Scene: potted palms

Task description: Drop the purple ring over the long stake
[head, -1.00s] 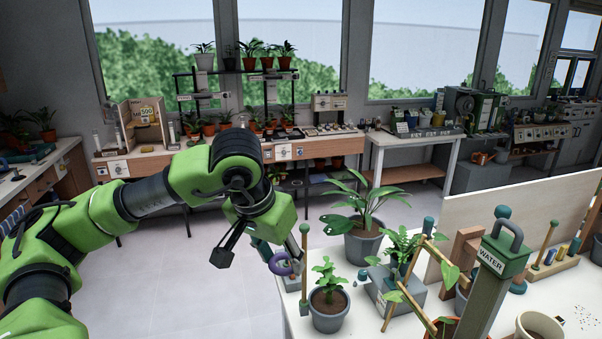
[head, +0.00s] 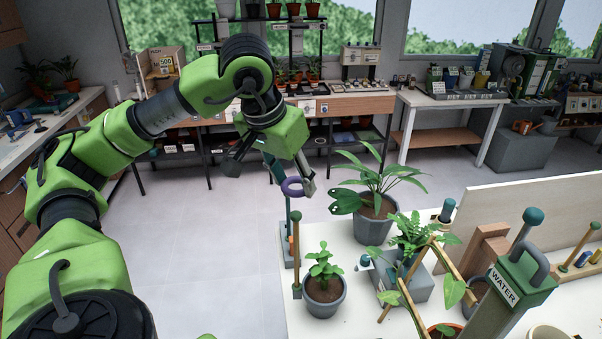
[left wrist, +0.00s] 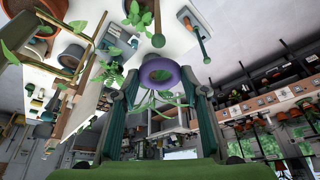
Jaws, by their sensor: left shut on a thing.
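My left gripper (head: 291,180) is shut on the purple ring (head: 292,187), which sits between its fingertips. The ring also shows in the left wrist view (left wrist: 160,74). A wooden stake (head: 296,245) with a green top stands upright at the table's left edge. A teal stake (left wrist: 194,36) with a round teal tip stands beside it; in the head view it shows just behind the wooden one. The ring appears above the wooden stake's top. My right gripper is not in view.
A small potted plant (head: 324,282) stands close right of the stakes. A larger potted plant (head: 374,215) and a fern on a grey block (head: 410,292) stand farther right. The green WATER post (head: 508,290) rises at the front right. Open floor lies left of the table.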

